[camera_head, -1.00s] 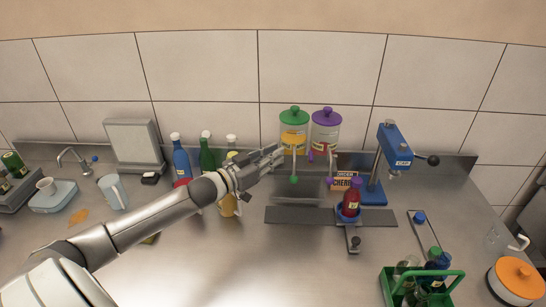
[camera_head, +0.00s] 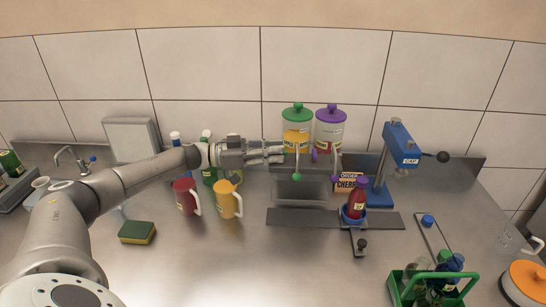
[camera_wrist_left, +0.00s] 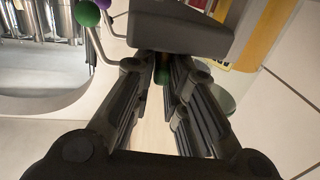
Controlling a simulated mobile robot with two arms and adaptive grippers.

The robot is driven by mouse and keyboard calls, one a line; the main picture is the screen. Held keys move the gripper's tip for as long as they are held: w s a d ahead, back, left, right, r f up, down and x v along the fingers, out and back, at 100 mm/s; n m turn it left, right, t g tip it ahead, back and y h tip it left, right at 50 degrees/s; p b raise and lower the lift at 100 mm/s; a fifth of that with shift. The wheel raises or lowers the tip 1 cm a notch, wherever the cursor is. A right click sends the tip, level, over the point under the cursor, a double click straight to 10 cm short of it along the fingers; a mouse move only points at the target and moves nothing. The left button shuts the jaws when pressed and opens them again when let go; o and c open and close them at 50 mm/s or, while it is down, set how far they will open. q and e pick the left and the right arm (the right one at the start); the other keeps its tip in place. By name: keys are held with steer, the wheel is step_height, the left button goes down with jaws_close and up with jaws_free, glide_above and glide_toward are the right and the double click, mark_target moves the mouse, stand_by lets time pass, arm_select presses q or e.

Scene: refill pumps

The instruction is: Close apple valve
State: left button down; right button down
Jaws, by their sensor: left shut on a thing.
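The apple dispenser (camera_head: 297,138) is the clear tank with the green lid and yellow-orange juice, at the back of the counter. Its spout ends in a green ball (camera_head: 297,177), which also shows at the upper left of the left wrist view (camera_wrist_left: 87,13). My left gripper (camera_head: 284,153) reaches in from the left, level, to the front of this tank near its valve. Its fingers are shut on the apple valve handle, which is mostly hidden; a bit of green shows between the fingers in the left wrist view. My right gripper is out of view.
Right beside it stands the purple-lidded dispenser (camera_head: 330,131) with a purple valve handle (camera_head: 315,155). A red bottle (camera_head: 357,200) stands by the blue capping press (camera_head: 400,150). Red (camera_head: 185,197) and yellow jugs (camera_head: 228,199) stand below my left arm. The front middle counter is clear.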

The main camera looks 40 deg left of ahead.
arm_select(q)
steer(key=shift+w+f+m+g+h+b, duration=0.1)
steer(key=shift+w+m+g+h+b, duration=0.05)
steer(key=shift+m+g+h+b, duration=0.85)
steer(key=shift+g, duration=0.3)
steer(key=c, duration=1.5)
jaws_free()
steer(key=shift+w+d, duration=0.1)
steer(key=shift+d, duration=0.05)
steer(key=v, duration=1.2)
